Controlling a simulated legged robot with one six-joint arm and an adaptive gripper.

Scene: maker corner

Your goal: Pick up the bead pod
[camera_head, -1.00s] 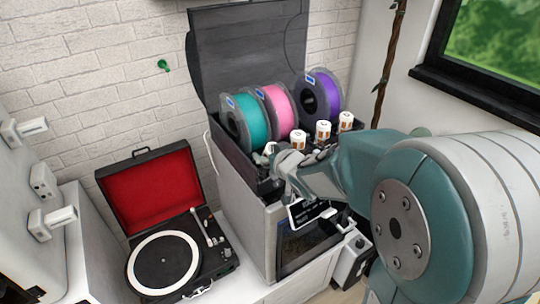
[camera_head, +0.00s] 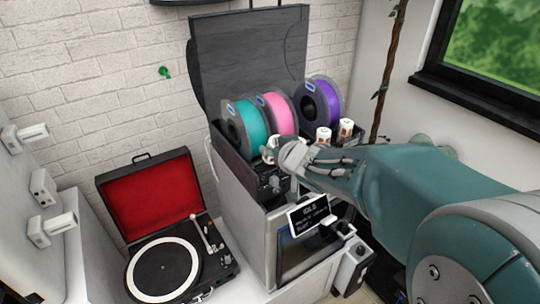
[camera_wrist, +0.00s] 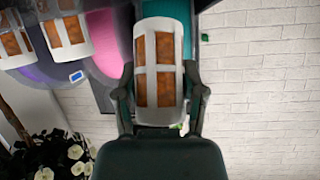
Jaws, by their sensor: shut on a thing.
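My gripper (camera_wrist: 161,100) is shut on a white pod with orange-brown windows (camera_wrist: 160,60), which I take as the bead pod. One finger lies along each side of it in the wrist view. In the head view my gripper (camera_head: 279,152) is at the front of the spool box, below the teal and pink spools, and hides most of the held pod. I cannot tell whether the pod is clear of the box. Two similar white pods (camera_head: 323,135) (camera_head: 346,129) stand in the row to the right. Pods also show at the wrist view's left (camera_wrist: 66,32).
Teal (camera_head: 245,124), pink (camera_head: 275,113) and purple (camera_head: 321,101) spools stand behind the pods, under a raised dark lid (camera_head: 245,50). Below is a grey printer with a tilted screen (camera_head: 309,215). An open red-lined record player (camera_head: 150,205) sits to the left.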

